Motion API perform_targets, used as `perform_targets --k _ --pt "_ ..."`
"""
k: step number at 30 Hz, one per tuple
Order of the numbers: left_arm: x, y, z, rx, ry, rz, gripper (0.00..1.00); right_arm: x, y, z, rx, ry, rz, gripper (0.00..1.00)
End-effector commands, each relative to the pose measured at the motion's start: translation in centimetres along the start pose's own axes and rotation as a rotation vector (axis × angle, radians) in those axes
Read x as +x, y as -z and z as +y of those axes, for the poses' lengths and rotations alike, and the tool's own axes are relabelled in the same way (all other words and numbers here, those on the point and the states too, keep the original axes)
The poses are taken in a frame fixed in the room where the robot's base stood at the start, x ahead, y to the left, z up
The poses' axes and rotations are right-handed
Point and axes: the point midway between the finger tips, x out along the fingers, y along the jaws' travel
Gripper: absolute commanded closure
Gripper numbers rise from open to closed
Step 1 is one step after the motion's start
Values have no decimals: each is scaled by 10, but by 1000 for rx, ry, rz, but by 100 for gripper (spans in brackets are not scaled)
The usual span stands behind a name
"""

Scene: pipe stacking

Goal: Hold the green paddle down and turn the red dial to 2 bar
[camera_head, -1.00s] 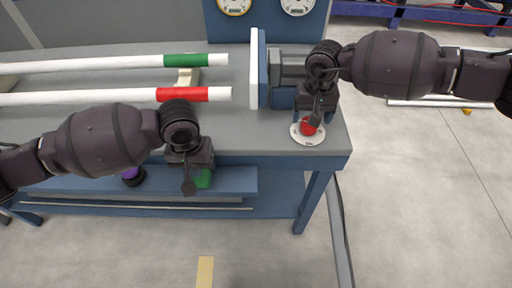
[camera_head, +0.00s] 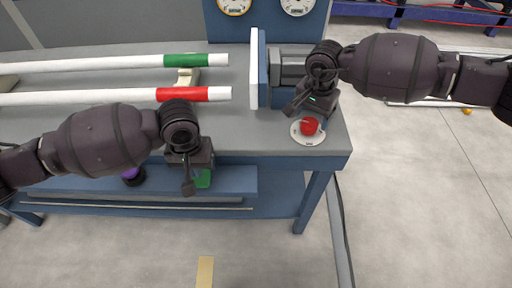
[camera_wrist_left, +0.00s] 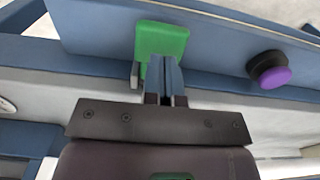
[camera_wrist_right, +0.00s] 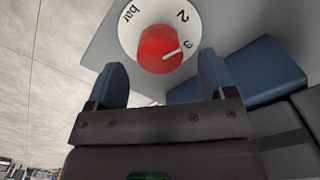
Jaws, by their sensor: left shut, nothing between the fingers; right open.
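The red dial (camera_head: 310,126) sits on a round white scale plate (camera_head: 298,136) at the bench's right corner. In the right wrist view the dial (camera_wrist_right: 160,50) shows a white pointer line aimed close to the 3; "2" and "bar" are also legible. My right gripper (camera_wrist_right: 162,78) is open and empty, close to the dial, with no finger around it. The green paddle (camera_wrist_left: 163,40) is on the bench's blue front, partly hidden by my left gripper in the head view (camera_head: 203,179). My left gripper (camera_wrist_left: 165,75) is shut, its fingertips overlapping the paddle's lower edge; contact is unclear.
A purple knob (camera_wrist_left: 275,77) is beside the paddle. Pipes with a green band (camera_head: 186,60) and a red band (camera_head: 182,95) lie on the bench. A blue and grey fixture with a white plate (camera_head: 254,70) stands beside my right gripper. Gauges (camera_head: 298,5) are behind.

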Motion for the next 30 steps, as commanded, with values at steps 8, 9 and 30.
perform_targets --k 8,9,30 --pt "0 0 0 0 0 0 100 0 0 0 167 0 0 23" --pt "0 0 0 0 0 0 100 0 0 0 177 0 0 23" --pt "0 0 0 0 0 0 100 0 0 0 644 0 -1 23"
